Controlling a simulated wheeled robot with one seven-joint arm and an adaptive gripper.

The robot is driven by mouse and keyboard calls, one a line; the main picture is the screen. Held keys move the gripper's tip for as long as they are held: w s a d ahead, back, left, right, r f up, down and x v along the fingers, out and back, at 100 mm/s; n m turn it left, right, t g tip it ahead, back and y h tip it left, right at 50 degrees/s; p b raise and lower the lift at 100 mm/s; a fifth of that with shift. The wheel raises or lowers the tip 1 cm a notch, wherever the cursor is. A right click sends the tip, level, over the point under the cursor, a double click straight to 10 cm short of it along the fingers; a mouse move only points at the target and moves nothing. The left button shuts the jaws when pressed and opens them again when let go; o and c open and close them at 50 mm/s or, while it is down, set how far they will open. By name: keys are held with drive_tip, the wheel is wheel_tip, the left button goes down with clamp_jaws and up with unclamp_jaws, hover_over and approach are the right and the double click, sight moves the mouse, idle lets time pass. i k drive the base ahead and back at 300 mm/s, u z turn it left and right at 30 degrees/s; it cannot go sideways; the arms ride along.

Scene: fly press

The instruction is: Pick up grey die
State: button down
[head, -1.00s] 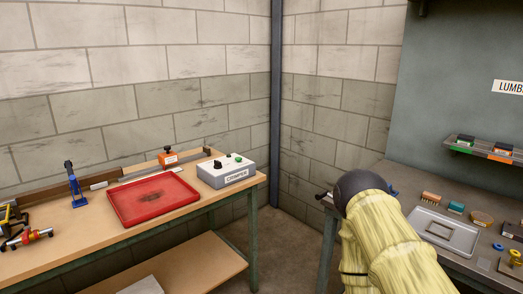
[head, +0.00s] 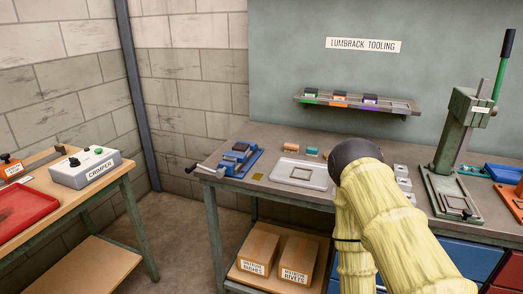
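I cannot single out a grey die for certain. Three small dark blocks sit on the wall rack (head: 388,107); their fronts show green (head: 310,95), orange (head: 340,98) and purple (head: 370,101). Several small light grey pieces (head: 402,183) lie on the grey bench just right of my arm; they are too small to identify. My arm, in a pale yellow sleeve with a dark rounded joint, rises from the lower right and covers part of the bench. My gripper does not show, so its state and anything in it are hidden.
A green press (head: 455,140) stands on the right of the bench (head: 262,135). A blue vise (head: 239,160) and a pale tray (head: 287,171) stand on its left. Two cardboard boxes (head: 259,250) sit below. A wooden table (head: 112,181) with a crimper box (head: 86,167) is at left.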

sight(240, 148)
drive_tip(key=u, duration=1.75)
drive_tip(key=i, duration=1.6)
drive_tip(key=z, duration=1.5)
